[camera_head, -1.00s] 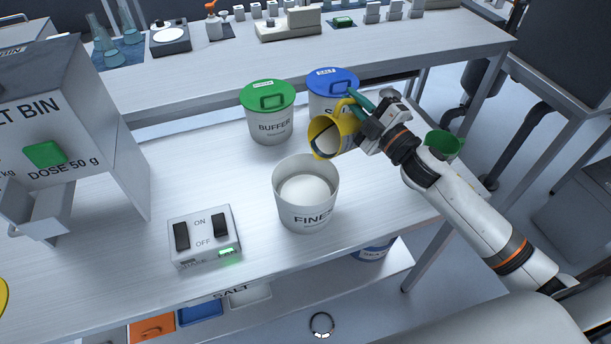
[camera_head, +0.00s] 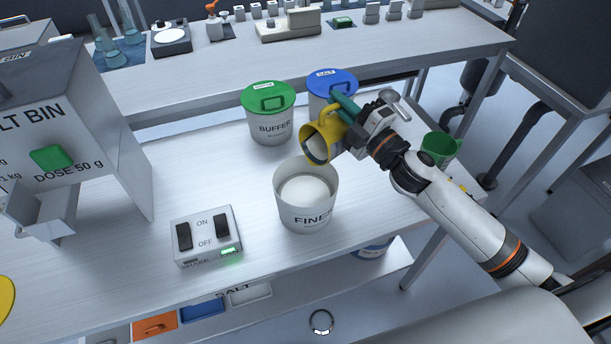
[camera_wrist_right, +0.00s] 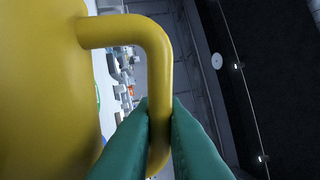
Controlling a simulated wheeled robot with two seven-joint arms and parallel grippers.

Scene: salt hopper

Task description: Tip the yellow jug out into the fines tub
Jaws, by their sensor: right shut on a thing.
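The yellow jug (camera_head: 318,142) is held in the air, tilted with its mouth toward the lower left, above the back of the fines tub. White contents show inside its mouth. My right gripper (camera_head: 341,106) is shut on the jug's handle; the green fingers pinch the handle (camera_wrist_right: 160,95) in the right wrist view, with the jug body (camera_wrist_right: 45,90) filling the left side. The white fines tub (camera_head: 306,213) stands open on the bench, with white material inside it. No falling stream is visible. My left gripper is not in view.
A green-lidded buffer tub (camera_head: 269,122) and a blue-lidded salt tub (camera_head: 332,84) stand behind. A green jug (camera_head: 440,149) is beyond my right arm. A switch box (camera_head: 207,238) sits front left, near the salt bin (camera_head: 70,140).

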